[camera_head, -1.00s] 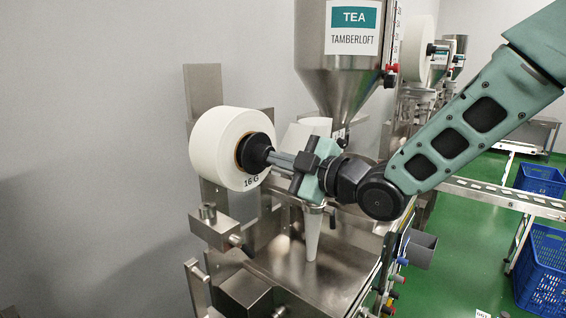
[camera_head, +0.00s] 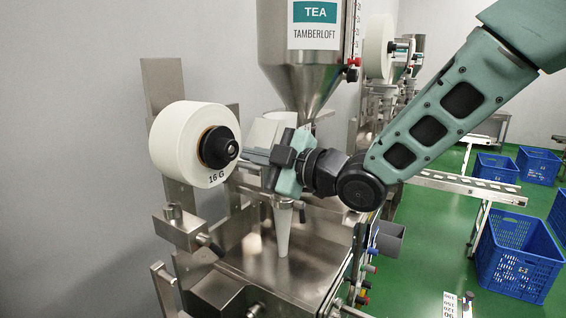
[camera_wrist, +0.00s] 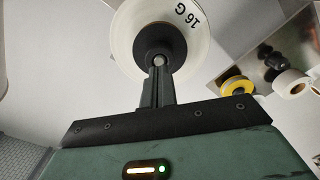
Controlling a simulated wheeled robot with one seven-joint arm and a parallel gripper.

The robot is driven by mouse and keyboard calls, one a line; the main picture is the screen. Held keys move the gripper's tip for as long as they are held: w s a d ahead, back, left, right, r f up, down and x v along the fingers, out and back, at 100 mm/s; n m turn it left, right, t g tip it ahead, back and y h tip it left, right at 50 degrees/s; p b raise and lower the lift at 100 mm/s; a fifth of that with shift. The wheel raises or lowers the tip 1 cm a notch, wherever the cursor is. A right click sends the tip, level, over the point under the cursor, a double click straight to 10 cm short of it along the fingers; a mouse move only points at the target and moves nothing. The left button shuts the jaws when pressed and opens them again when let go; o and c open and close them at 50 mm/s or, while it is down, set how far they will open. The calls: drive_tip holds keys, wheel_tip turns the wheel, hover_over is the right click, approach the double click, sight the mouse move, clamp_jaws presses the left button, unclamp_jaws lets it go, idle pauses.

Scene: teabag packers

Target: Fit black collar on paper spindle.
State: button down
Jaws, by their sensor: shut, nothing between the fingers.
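The white paper roll (camera_head: 178,143), marked 16 G, hangs on the machine at the left. The black collar (camera_head: 217,147) sits at the roll's centre around the spindle, against its brown core. The spindle's tip (camera_wrist: 160,61) shows in the middle of the collar in the wrist view, where the collar (camera_wrist: 158,45) lies against the roll (camera_wrist: 130,27). My gripper (camera_head: 246,156) is shut and empty, its fingertips just right of the collar and pointing at it. In the wrist view the fingers (camera_wrist: 159,82) are together just below the spindle tip. Whether they touch the spindle is unclear.
A steel TEA hopper (camera_head: 308,75) stands behind my gripper. A pale forming tube (camera_head: 283,228) hangs below it over the steel machine deck (camera_head: 275,265). Blue crates (camera_head: 520,255) stand on the green floor at right. A yellow-rimmed roll (camera_wrist: 237,86) shows in the wrist view.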

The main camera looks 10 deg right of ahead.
drive_tip(key=b+v, duration=0.5)
drive_tip(key=v, duration=1.2)
drive_tip(key=shift+s+d, duration=0.1)
drive_tip(key=m+p, duration=0.6)
drive_tip(key=m, duration=0.3)
approach(226, 149)
drive_tip(key=w, duration=0.2)
drive_tip(key=shift+f+p+x, duration=0.2)
drive_tip(key=shift+f+x, duration=0.05)
drive_tip(key=shift+x, duration=1.15)
drive_tip(key=shift+f+p+x, duration=0.2)
drive_tip(key=shift+x, duration=1.2)
drive_tip(key=shift+w, duration=0.2)
